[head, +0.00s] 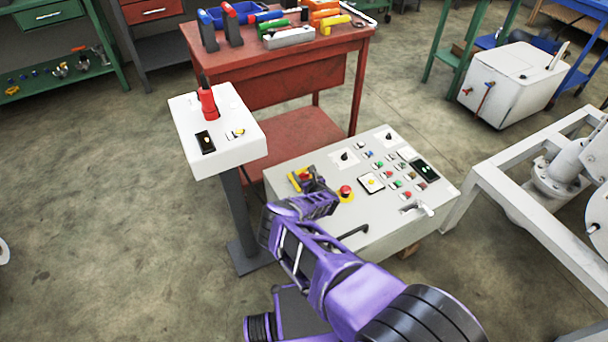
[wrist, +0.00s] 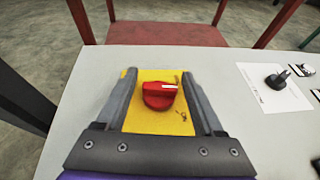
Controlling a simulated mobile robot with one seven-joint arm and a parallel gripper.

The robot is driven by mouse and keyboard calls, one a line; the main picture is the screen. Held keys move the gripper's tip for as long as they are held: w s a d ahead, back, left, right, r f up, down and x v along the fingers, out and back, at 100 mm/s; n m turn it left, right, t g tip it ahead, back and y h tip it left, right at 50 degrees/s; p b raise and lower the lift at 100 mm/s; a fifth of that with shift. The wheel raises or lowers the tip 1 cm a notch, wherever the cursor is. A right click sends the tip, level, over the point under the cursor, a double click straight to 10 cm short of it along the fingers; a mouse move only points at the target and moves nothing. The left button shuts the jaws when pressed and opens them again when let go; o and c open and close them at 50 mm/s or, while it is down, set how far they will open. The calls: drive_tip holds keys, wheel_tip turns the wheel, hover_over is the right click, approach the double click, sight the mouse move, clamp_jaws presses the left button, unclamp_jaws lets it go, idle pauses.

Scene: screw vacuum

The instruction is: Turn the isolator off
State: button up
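The isolator is a red rotary knob (wrist: 159,95) on a yellow plate (wrist: 158,121), on the left part of the grey control panel (wrist: 250,130). In the wrist view the knob's grip bar lies roughly crosswise. My gripper (wrist: 159,76) is open, with one finger on each side of the knob and visible gaps between the fingers and the knob. Whether the fingertips touch the plate I cannot tell. In the head view the yellow plate (head: 296,180) is partly hidden by my gripper (head: 307,181).
Several buttons and switches cover the panel's right side. A white pedestal box (head: 215,165) with a red handle (head: 207,103) stands at left. A red workbench (head: 290,75) is behind.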

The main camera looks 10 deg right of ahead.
drive_tip(key=shift+o, duration=0.4)
drive_tip(key=p+v, duration=0.6)
drive_tip(key=v, duration=1.1)
drive_tip(key=shift+s+r, duration=0.15)
drive_tip(key=shift+s, duration=0.05)
